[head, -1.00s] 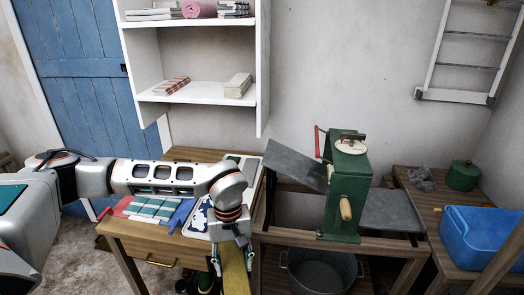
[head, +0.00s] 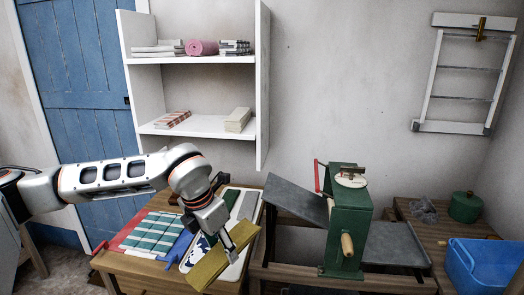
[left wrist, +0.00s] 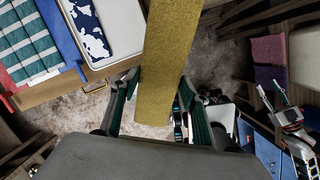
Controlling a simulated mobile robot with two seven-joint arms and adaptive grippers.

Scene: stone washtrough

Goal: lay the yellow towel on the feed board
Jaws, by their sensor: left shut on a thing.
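The yellow towel (head: 224,258) is a long flat folded strip, held tilted in front of the desk. My left gripper (head: 229,242) is shut on it; the towel also runs up between the fingers in the left wrist view (left wrist: 168,60). A grey sloped board (head: 297,192), seemingly the feed board, leans at the left of the green mangle (head: 346,215). It is right of my left gripper, apart from the towel, and bare. My right gripper (left wrist: 269,92) shows at the right of the left wrist view, with its fingers apart and nothing between them.
A teal-striped cloth (head: 155,235) and a blue-and-white patterned cloth (left wrist: 88,28) lie on the desk at left. A flat grey board (head: 395,245) is right of the mangle. A blue tub (head: 485,265) and a green pot (head: 465,207) stand on the right-hand table.

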